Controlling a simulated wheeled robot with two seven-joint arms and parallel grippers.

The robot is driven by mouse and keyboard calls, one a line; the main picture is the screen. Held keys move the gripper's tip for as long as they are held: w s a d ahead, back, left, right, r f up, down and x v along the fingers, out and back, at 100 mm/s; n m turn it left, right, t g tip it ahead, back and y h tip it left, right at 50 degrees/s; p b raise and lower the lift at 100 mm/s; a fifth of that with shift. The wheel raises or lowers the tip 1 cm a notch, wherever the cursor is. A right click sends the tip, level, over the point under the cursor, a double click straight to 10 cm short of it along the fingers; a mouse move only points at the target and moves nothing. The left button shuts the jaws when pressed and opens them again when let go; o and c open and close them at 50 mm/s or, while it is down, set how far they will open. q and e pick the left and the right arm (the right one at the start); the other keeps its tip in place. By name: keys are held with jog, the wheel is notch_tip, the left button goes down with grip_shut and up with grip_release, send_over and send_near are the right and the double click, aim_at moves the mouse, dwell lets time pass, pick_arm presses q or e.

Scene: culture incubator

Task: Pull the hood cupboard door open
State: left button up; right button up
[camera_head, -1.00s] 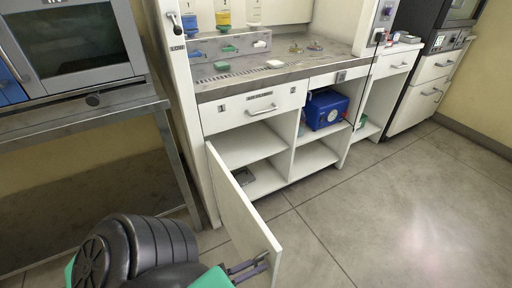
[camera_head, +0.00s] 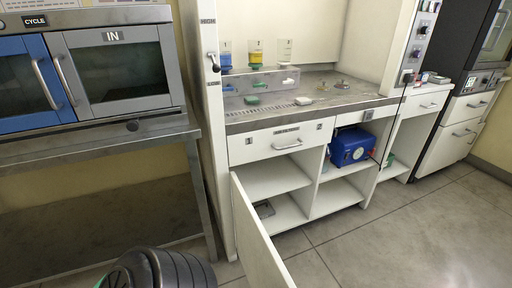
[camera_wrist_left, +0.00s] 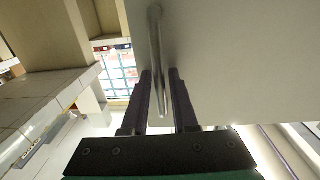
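The hood cupboard door (camera_head: 258,240) is a white panel standing wide open, swung out from the left side of the hood cabinet; its lower part runs out of the head view. In the left wrist view the door's white face (camera_wrist_left: 240,60) fills the upper right, with a grey bar handle (camera_wrist_left: 156,40) on it. My left gripper (camera_wrist_left: 160,76) has a finger on each side of the handle, with narrow gaps visible beside the bar. It is below the head view's edge, where only my dark arm link shows. My right gripper is in neither view.
The cupboard's open shelves (camera_head: 275,180) hold a blue box (camera_head: 352,146) on the right. A drawer (camera_head: 282,139) sits above. A metal table (camera_head: 100,140) with an incubator (camera_head: 115,68) stands left, close to the door. The floor (camera_head: 400,235) to the right is clear.

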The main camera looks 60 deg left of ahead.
pick_arm(q)
jog(key=v, duration=1.4)
jog(key=shift+s+a, duration=0.15)
jog(key=shift+s, duration=0.15)
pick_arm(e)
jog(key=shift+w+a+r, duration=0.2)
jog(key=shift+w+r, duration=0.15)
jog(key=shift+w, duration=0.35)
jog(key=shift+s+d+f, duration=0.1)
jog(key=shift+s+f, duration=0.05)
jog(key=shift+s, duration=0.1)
